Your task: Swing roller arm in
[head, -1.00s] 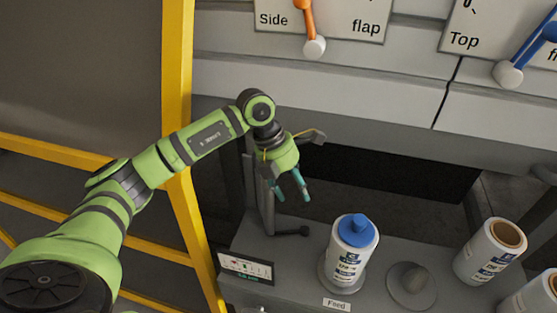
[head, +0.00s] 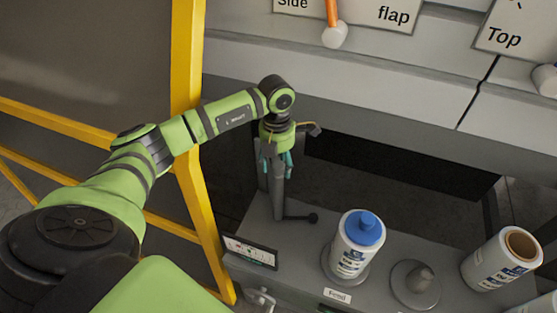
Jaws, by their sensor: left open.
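A grey upright post (head: 278,197) stands on the grey feed shelf (head: 258,217), left of a white bottle. A short dark arm with a round knob (head: 313,217) sticks out to the right near its foot; I take this to be the roller arm. My left gripper (head: 277,172) points down at the upper part of the post, its teal fingers open. The fingers overlap the post in the picture, and I cannot tell whether they touch it. My right gripper is not in view.
A white bottle with a blue cap (head: 356,245) stands on the shelf above the Feed label (head: 337,296). Right of it are an empty grey spindle (head: 415,283) and a white roll (head: 500,260). A yellow frame post (head: 188,100) stands left. Side and Top flap levers hang above.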

